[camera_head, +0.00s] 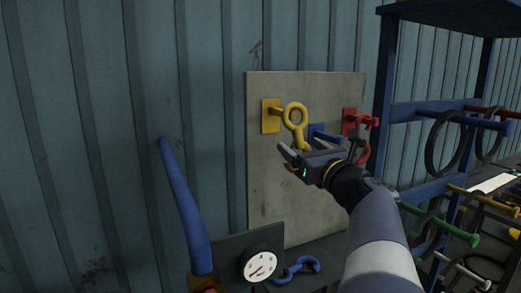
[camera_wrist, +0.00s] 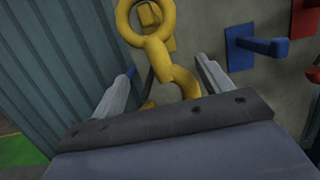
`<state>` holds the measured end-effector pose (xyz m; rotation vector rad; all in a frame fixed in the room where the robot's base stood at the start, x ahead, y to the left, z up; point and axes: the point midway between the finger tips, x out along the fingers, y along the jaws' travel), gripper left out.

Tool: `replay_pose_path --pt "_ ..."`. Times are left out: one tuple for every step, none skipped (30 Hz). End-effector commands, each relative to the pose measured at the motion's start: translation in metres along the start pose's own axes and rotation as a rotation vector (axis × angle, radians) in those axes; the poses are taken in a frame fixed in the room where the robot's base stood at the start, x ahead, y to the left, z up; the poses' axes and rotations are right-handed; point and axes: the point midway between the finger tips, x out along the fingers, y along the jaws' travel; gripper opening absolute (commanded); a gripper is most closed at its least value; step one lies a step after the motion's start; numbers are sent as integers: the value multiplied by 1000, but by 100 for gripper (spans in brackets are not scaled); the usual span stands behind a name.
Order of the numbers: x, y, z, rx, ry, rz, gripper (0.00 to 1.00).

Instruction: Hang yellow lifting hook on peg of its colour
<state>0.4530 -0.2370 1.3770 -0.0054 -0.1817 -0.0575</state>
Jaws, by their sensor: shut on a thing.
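The yellow lifting hook (camera_head: 294,116) is upright, ring at the top, in front of the grey board. It also shows in the wrist view (camera_wrist: 160,48). My gripper (camera_head: 292,154) is shut on its lower part, which is partly hidden by the fingers and palm. The yellow peg (camera_head: 270,115), on its yellow plate, is just behind and left of the ring. In the wrist view the peg's end (camera_wrist: 148,14) appears within the ring's opening. I cannot tell whether the ring is around the peg or only in front of it.
A blue peg (camera_wrist: 262,46) is bare, right of the hook. A red hook (camera_head: 363,149) hangs at the red peg (camera_head: 350,120). A blue hook (camera_head: 297,269) lies on the bench by a gauge (camera_head: 260,266). A blue rack (camera_head: 383,75) with rings stands right.

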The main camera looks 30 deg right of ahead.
Motion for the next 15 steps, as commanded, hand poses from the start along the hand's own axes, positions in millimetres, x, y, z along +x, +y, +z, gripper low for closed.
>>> replay_pose_path --pt "3 0 1 -1 -3 2 30" --pt "5 0 1 -1 -3 2 30" --pt "7 0 0 -1 -3 2 30" --pt "9 0 0 0 -4 2 30" --pt "10 0 0 0 -4 2 30" --pt "13 0 -1 0 -4 2 30" --pt "14 1 -1 0 -4 2 30" --pt "16 1 -2 0 -4 2 30" --pt "18 1 -2 1 -4 2 30" --pt "20 0 -2 0 -4 2 30" --pt "21 0 -3 0 -4 2 30" --pt "24 0 -3 0 -4 2 30" --pt "25 0 -4 0 -4 2 30" --pt "27 0 -4 0 -4 2 30" --pt "29 0 -4 -1 -4 2 30"
